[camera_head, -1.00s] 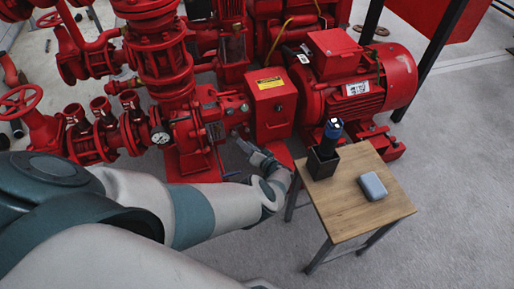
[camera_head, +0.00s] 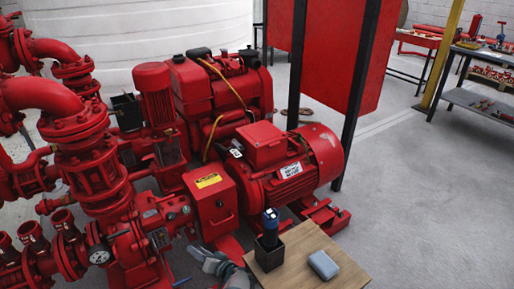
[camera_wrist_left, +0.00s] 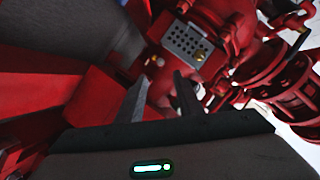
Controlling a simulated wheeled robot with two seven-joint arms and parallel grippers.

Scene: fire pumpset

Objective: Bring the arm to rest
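My left gripper (camera_head: 200,254) shows at the bottom of the head view, in front of the red pump set (camera_head: 105,180) and left of the small wooden table (camera_head: 322,271). In the left wrist view its two fingers (camera_wrist_left: 160,92) stand apart with nothing held between them. Red machine parts and a grey perforated plate (camera_wrist_left: 190,45) show beyond the fingertips. Most of my left arm is below the edge of the head view. My right gripper is in neither view.
The table bears a black holder (camera_head: 268,256) with a dark blue cylindrical object (camera_head: 270,222) in it, and a grey-blue box (camera_head: 323,265). A red motor (camera_head: 290,165) stands behind. Open floor (camera_head: 430,200) lies to the right.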

